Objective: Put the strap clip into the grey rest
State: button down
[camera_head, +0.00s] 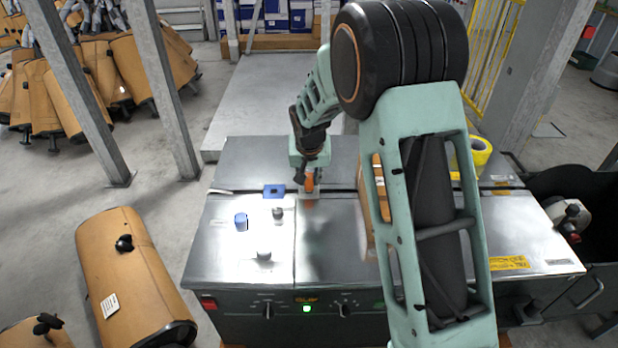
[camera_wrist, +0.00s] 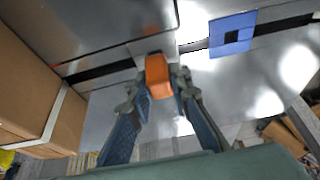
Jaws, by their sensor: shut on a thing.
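The strap clip (camera_wrist: 157,76) is a small orange block. My gripper (camera_wrist: 158,88) is shut on it, with a finger on each side in the wrist view. In the head view, the orange clip (camera_head: 310,182) shows at the tip of my gripper (camera_head: 308,176), over the back-middle of the metal worktop. A small flat grey piece (camera_wrist: 148,47), which looks like the grey rest, lies by the dark slot just beyond the clip. The clip partly hides it, and I cannot tell whether they touch.
A blue square plate with a dark opening (camera_wrist: 232,34) lies close by to the right in the wrist view. A blue cylinder (camera_head: 241,221) and small grey pieces (camera_head: 264,254) stand on the left worktop.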

jog(key=shift+f+b, duration=0.5)
dwell(0.5)
jog(key=c, duration=1.7)
grip_release()
jog(key=v, duration=1.2)
jog(key=shift+r, duration=0.1)
